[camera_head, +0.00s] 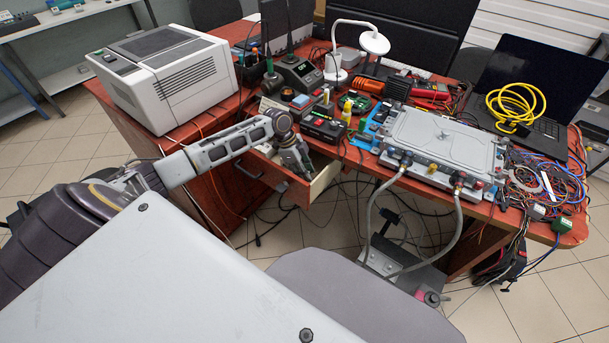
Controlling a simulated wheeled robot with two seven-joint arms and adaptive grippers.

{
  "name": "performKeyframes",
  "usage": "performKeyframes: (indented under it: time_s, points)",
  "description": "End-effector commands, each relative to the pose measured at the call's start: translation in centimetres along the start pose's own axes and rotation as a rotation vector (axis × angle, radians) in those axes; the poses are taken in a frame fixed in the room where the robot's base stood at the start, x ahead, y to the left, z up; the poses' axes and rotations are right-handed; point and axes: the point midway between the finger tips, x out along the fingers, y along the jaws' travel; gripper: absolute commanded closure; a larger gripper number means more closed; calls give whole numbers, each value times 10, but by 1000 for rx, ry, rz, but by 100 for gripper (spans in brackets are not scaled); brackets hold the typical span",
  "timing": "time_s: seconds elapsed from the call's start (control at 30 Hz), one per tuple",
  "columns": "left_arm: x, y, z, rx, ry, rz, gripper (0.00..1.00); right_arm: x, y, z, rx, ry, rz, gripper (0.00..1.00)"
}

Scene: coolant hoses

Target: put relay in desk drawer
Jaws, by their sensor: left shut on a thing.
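The desk drawer (325,181) is pulled open below the front edge of the red-brown desk, with pale wooden walls. My left gripper (304,172) points down over the open drawer, its fingers at or inside the drawer opening. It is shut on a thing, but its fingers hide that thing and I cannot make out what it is. I cannot pick out the relay with certainty. My right gripper is not in view.
A white-grey boxy machine (165,75) stands on the desk's left. A grey metal case (440,137) with hoses hanging over the front edge is right of the drawer. A laptop (530,75) and tangled wires (545,185) fill the right end. The desk top is crowded.

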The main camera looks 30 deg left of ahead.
Motion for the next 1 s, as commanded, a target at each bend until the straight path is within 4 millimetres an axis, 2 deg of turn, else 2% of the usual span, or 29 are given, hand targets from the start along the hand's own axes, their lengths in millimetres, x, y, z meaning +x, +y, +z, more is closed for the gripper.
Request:
performKeyframes:
  time_s: [0.2, 0.67, 0.7, 0.8, 0.83, 1.0]
  points:
    - [14, 0, 6, 0, 0, -1, 95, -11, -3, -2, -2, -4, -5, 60]
    - [17, 0, 7, 0, 1, 0, 95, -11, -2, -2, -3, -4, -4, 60]
    - [17, 0, 7, 1, 0, -1, 69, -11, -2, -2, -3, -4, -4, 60]
    - [16, 0, 7, 1, 0, 0, 56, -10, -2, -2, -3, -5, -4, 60]
    - [16, 0, 7, 1, 0, 0, 52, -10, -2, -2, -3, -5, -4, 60]
    - [16, 0, 7, 1, 0, -1, 52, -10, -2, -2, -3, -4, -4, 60]
